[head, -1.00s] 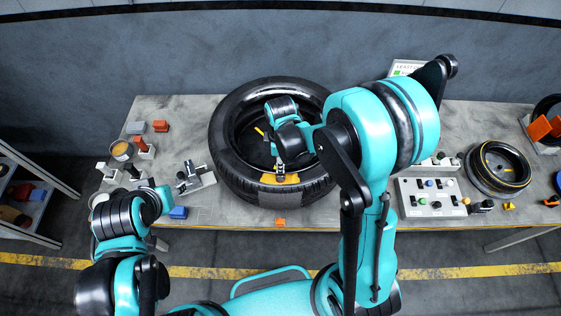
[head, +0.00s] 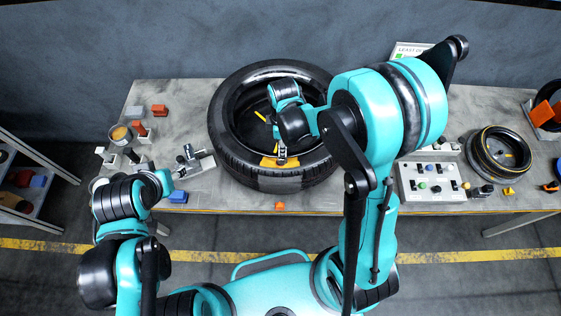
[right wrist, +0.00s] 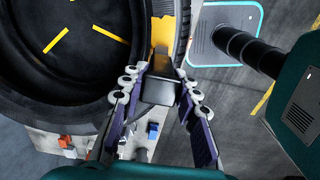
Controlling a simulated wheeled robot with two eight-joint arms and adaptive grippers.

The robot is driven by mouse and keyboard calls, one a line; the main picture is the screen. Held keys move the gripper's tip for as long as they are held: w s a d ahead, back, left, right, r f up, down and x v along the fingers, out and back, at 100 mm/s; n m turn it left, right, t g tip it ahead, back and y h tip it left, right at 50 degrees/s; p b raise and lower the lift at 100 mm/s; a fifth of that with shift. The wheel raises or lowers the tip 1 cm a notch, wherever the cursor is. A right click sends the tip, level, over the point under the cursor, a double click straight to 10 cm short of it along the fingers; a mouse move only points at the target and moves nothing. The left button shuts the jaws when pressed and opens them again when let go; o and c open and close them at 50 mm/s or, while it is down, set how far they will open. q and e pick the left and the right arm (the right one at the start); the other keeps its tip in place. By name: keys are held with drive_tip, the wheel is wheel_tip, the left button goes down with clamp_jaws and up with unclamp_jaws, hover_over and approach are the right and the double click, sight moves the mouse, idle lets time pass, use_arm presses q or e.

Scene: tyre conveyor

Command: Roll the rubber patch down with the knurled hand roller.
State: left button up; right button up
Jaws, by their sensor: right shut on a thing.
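A large black tyre (head: 225,150) lies flat on the table. A yellow-orange patch (head: 268,162) sits on its near side, and it also shows in the right wrist view (right wrist: 163,32). My right gripper (head: 281,155) is over the tyre's near side at the patch. In the right wrist view the right gripper (right wrist: 157,88) is shut on a black block-like part, which I take to be the hand roller's handle (right wrist: 157,90). The roller's working end and any contact with the patch are hidden.
A metal tool stand (head: 195,163) and a blue block (head: 178,197) are left of the tyre. A control box (head: 432,183) and a smaller ring-shaped tyre (head: 497,153) are to the right. A small orange block (head: 279,206) lies near the front edge.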

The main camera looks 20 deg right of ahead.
drive_tip(key=shift+w+a, duration=0.2)
drive_tip(key=shift+a, duration=0.6)
drive_tip(key=shift+d, duration=0.15)
drive_tip(key=shift+s+d+b, duration=0.25)
drive_tip(key=shift+d+b, duration=0.1)
drive_tip(key=shift+d, duration=0.4)
drive_tip(key=shift+a, duration=0.1)
drive_tip(key=shift+w+a, duration=0.25)
drive_tip(key=shift+a, duration=0.55)
drive_tip(key=shift+d, duration=0.2)
